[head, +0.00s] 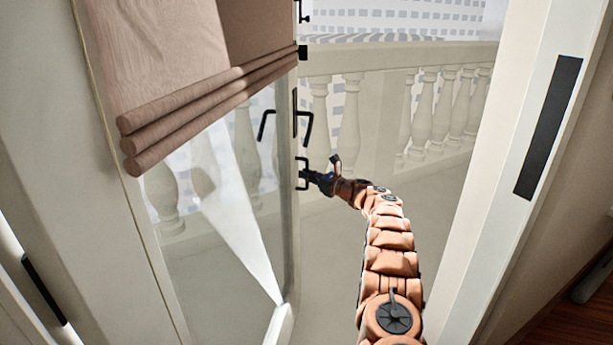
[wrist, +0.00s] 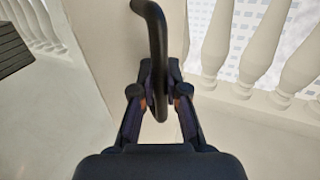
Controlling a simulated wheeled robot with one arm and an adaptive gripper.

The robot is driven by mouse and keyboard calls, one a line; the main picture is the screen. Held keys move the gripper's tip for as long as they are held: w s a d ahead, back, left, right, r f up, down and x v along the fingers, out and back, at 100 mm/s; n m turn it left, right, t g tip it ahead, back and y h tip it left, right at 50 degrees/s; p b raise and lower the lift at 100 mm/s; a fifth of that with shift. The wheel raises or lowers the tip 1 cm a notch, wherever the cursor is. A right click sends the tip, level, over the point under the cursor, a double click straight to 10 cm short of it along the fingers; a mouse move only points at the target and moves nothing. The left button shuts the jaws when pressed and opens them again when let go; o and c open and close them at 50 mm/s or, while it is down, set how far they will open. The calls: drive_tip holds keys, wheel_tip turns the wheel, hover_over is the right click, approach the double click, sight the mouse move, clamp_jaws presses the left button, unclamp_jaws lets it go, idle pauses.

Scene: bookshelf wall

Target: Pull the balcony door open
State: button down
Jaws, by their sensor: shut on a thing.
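The balcony door (head: 287,190) is a pale-framed glass door with a wooden-toned blind on its upper part. It stands open on the left, with a wide gap to the right frame. My gripper (head: 314,177) is at the door's free edge, shut on a black handle (head: 302,172) below the lever handle (head: 305,122). In the wrist view, both fingers of my gripper (wrist: 160,92) close around the lower part of the dark curved handle (wrist: 155,30). The fingertips are partly hidden behind it.
The right door frame (head: 500,190) bears a black plate (head: 548,125). Beyond the opening lie a pale balcony floor (head: 330,240) and a stone balustrade (head: 425,110). A dark slatted object (wrist: 12,50) shows at the left of the wrist view.

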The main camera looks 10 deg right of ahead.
drive_tip(key=c, duration=1.2)
unclamp_jaws()
drive_tip(key=v, duration=1.2)
drive_tip(key=shift+s+a, duration=0.1)
drive_tip(key=shift+a, duration=0.1)
